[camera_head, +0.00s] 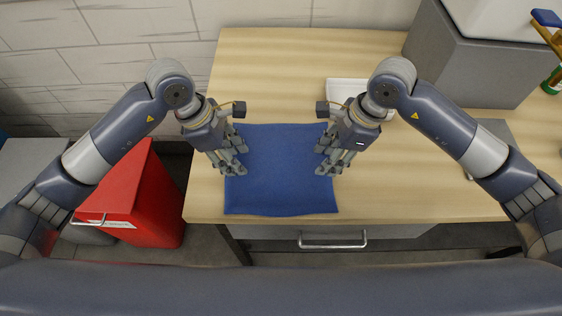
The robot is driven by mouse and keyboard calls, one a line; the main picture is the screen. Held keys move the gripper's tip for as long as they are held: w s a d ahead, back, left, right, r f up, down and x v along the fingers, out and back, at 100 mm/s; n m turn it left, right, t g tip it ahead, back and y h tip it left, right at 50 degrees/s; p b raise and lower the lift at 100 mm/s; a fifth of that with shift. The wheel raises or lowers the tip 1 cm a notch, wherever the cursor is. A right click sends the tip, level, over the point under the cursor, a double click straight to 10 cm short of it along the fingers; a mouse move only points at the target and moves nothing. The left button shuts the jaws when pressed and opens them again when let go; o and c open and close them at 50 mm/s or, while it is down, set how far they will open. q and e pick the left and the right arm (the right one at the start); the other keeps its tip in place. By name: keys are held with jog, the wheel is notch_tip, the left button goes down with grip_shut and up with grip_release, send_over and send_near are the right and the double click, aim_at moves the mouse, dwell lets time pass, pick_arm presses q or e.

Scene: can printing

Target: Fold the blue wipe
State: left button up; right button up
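The blue wipe (282,178) lies flat and spread out on the wooden table, close to its front edge. My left gripper (235,168) is over the wipe's left edge, and my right gripper (327,168) is over its right edge. Both point down toward the cloth. The fingers of each gripper look spread apart, with no cloth visibly pinched between them. Whether the fingertips touch the wipe cannot be told from this view.
The wooden table (285,75) is clear behind the wipe. A white object (345,90) lies partly behind my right gripper. A large grey box (475,68) stands at the back right. A red bin (148,200) is left of the table, and a drawer handle (332,241) is below its front edge.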

pick_arm(q)
jog(key=shift+s+f, duration=0.1)
jog(key=shift+c, duration=0.3)
pick_arm(e)
jog(key=shift+f, duration=0.15)
jog(key=shift+c, duration=0.4)
pick_arm(q)
jog(key=shift+f, duration=0.15)
grip_shut()
pick_arm(e)
jog(key=shift+s+f, duration=0.1)
jog(key=shift+f, duration=0.05)
grip_shut()
